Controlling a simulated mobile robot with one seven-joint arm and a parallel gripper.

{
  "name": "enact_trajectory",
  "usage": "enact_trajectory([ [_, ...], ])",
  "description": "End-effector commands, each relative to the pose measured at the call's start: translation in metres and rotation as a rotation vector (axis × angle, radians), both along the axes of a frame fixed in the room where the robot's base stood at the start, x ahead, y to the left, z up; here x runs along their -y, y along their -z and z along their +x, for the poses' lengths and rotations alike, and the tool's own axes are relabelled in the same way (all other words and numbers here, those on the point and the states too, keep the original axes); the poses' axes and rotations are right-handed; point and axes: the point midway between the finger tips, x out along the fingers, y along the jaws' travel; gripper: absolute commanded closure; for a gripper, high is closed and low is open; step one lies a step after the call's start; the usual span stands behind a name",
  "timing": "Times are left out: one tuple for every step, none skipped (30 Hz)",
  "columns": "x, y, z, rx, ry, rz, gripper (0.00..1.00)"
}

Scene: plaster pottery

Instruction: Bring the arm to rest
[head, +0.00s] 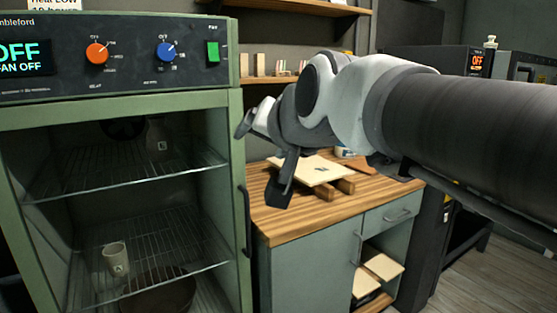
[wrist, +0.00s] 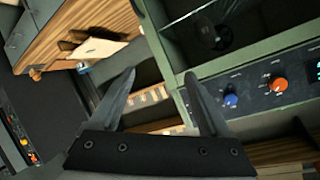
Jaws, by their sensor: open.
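My arm reaches in from the right of the head view, and my gripper (head: 262,152) hangs in the air in front of the green drying cabinet's right side and the wooden bench. In the wrist view my gripper (wrist: 165,95) shows two dark fingers spread apart with nothing between them. The space beyond the fingertips holds shelving and the cabinet's front, seen tilted. The gripper appears clear of the bench top, though its exact distance from the cabinet is hard to tell.
The green cabinet (head: 235,140) is open-fronted, with wire shelves (head: 125,175), a pale cup (head: 116,259) on the lower one and a vessel (head: 157,137) above. A wooden bench (head: 270,226) holds a pale board (head: 312,170) on wooden strips. Dark kilns stand at right.

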Motion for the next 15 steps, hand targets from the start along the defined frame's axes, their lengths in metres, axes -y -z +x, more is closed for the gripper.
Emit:
enact_trajectory([
  [0.026, 0.028, -0.015, -0.053, 0.018, -0.077, 0.20],
  [0.039, 0.044, -0.024, -0.086, 0.024, -0.122, 0.20],
  [0.056, 0.067, -0.037, -0.133, 0.029, -0.179, 0.20],
  [0.069, 0.082, -0.048, -0.169, 0.032, -0.219, 0.20],
  [0.080, 0.098, -0.059, -0.205, 0.033, -0.255, 0.20],
  [0.095, 0.118, -0.073, -0.253, 0.033, -0.302, 0.20],
  [0.106, 0.132, -0.085, -0.290, 0.032, -0.332, 0.20],
  [0.116, 0.146, -0.097, -0.325, 0.030, -0.363, 0.20],
  [0.128, 0.164, -0.113, -0.373, 0.025, -0.398, 0.20],
  [0.136, 0.177, -0.125, -0.409, 0.020, -0.423, 0.20],
  [0.144, 0.190, -0.137, -0.444, 0.015, -0.445, 0.20],
  [0.154, 0.206, -0.154, -0.491, 0.005, -0.475, 0.20],
  [0.160, 0.218, -0.166, -0.527, -0.003, -0.492, 0.20],
  [0.166, 0.230, -0.180, -0.563, -0.011, -0.512, 0.20],
  [0.166, 0.211, -0.179, -0.565, -0.017, -0.517, 0.20],
])
